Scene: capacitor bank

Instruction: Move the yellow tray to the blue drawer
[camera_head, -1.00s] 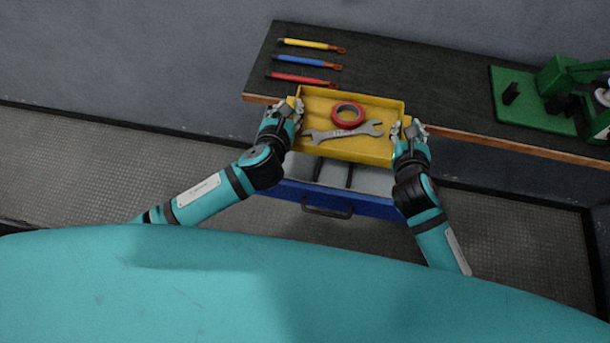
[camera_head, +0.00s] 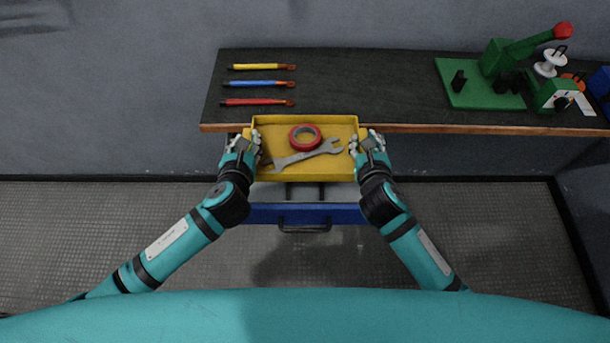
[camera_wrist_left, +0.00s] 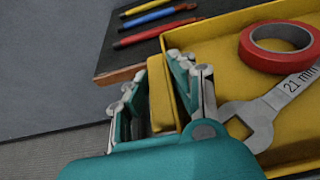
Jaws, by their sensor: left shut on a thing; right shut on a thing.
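The yellow tray (camera_head: 275,170) is held level between my two grippers at the front edge of the workbench. It carries a roll of red tape (camera_head: 305,138) and a grey wrench (camera_head: 300,156). My left gripper (camera_head: 250,146) is shut on the tray's left end; the left wrist view also shows the fingers (camera_wrist_left: 165,95) around the yellow end. My right gripper (camera_head: 362,145) is shut on the tray's right end. The blue drawer (camera_head: 345,213) is pulled out below and nearer than the tray. The tray hides part of its inside.
The dark workbench (camera_head: 370,85) has a wooden front edge. Yellow, blue and red tools (camera_head: 260,84) lie at its left. A green device (camera_head: 490,85) stands at its right. The bench middle is clear.

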